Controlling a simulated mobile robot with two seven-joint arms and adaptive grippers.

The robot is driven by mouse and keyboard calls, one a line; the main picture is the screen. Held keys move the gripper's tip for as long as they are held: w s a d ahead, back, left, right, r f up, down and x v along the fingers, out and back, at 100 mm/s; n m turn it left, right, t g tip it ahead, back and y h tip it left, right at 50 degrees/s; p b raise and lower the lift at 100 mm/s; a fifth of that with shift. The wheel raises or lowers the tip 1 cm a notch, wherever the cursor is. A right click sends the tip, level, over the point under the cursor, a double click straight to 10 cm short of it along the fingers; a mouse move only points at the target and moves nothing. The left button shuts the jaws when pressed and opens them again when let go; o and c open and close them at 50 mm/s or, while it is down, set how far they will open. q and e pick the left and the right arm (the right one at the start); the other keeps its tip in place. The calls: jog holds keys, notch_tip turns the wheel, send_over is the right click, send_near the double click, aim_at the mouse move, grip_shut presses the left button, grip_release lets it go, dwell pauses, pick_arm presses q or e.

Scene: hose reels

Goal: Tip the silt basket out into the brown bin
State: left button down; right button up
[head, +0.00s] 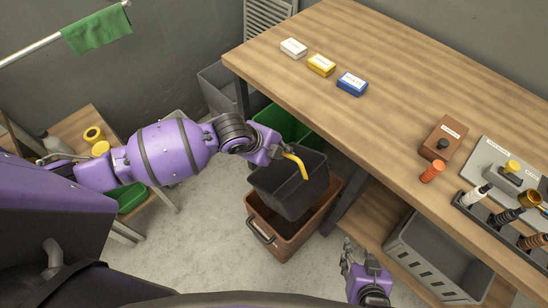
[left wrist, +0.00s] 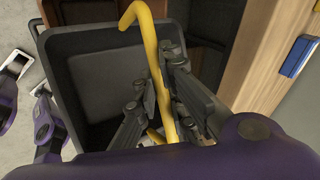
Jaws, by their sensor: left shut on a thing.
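The silt basket (head: 290,187) is a dark grey tub with a yellow handle (head: 296,164). My left gripper (head: 278,153) is shut on the handle and holds the basket over the brown bin (head: 277,238). The basket looks somewhat tilted and hides much of the bin's opening. In the left wrist view the basket's inside (left wrist: 105,80) shows dark grey walls and floor, with no clear silt; the fingers (left wrist: 160,95) cover part of it. My right gripper (head: 358,260) is open and empty, low in front of the bench, apart from the bin.
The wooden bench (head: 400,90) runs close to the right of the basket, with its leg beside the bin. A green bin (head: 285,124) stands behind the basket. A grey crate (head: 435,255) sits on the lower shelf. Bare floor (head: 205,220) lies left of the bin.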

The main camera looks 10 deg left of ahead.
pick_arm(q)
jog(key=d+r+y, duration=0.1)
jog(key=s+r+t+y, duration=0.1)
jog(key=d+r+m+t+y, duration=0.1)
jog(key=shift+s+d+r, duration=0.35)
jog(key=shift+r, duration=0.05)
jog(key=shift+s+d+r+m+t+y, duration=0.2)
jog(key=shift+r+m+t+y, duration=0.1)
jog(key=shift+r+t+y, duration=0.25)
notch_tip(320, 180, up, 21)
send_over(288, 155)
jog(key=w+a, duration=0.6)
jog(key=a, duration=0.6)
jog(key=shift+w+d+f, duration=0.1)
jog(key=shift+f, duration=0.1)
